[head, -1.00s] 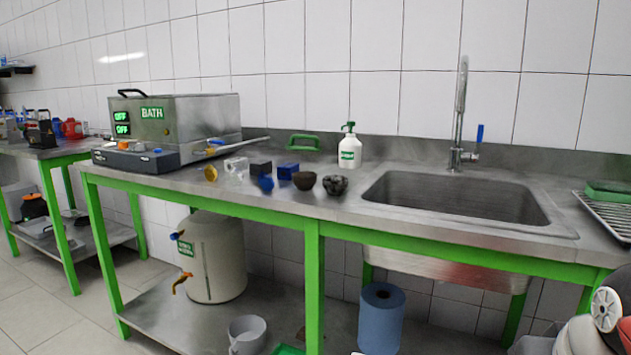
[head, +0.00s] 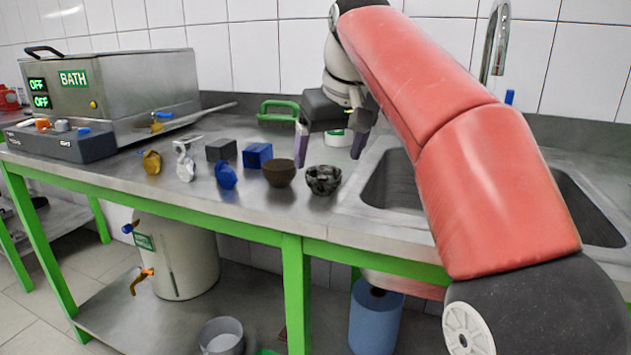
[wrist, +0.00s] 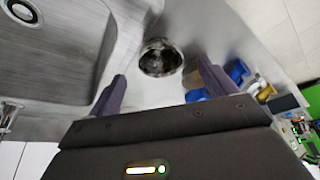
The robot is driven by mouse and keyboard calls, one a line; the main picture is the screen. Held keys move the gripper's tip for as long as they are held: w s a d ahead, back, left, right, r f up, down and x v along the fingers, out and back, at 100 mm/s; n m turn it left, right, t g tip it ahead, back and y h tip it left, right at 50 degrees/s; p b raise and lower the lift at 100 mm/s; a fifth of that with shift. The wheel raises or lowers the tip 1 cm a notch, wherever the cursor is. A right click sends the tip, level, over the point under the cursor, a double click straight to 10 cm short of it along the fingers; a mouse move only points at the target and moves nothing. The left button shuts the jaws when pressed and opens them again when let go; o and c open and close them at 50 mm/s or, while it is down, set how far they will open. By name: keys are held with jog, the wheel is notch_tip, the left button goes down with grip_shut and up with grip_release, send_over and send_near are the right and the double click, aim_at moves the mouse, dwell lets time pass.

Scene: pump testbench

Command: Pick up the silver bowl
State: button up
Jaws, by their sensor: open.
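The silver bowl (head: 323,181) is small, shiny and mottled dark. It stands upright on the steel counter near the sink's left edge. In the wrist view the silver bowl (wrist: 160,58) lies just beyond the fingertips, between the two finger lines. My gripper (head: 331,152) is open and empty, with its fingers pointing down above and slightly behind the bowl, apart from it. In the wrist view my gripper (wrist: 162,72) shows both purple-grey fingers spread wide.
A brown bowl (head: 279,173) stands close on the left. Blue (head: 257,155), dark grey (head: 220,150) and yellow (head: 152,162) objects stand further left. The sink (head: 385,190) is on the right. A green-handled thing (head: 279,108) and a mostly hidden white bottle (head: 337,139) are behind.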

aim_at(323, 172)
jog(key=b+x, duration=0.1)
jog(key=x, duration=0.5)
jog(key=shift+w+a+r, duration=0.15)
jog(key=c, duration=1)
jog(key=shift+c, duration=0.2)
jog(key=shift+r, duration=0.15)
notch_tip(323, 172, up, 10)
jog(key=p, duration=0.2)
jog(key=shift+p, duration=0.35)
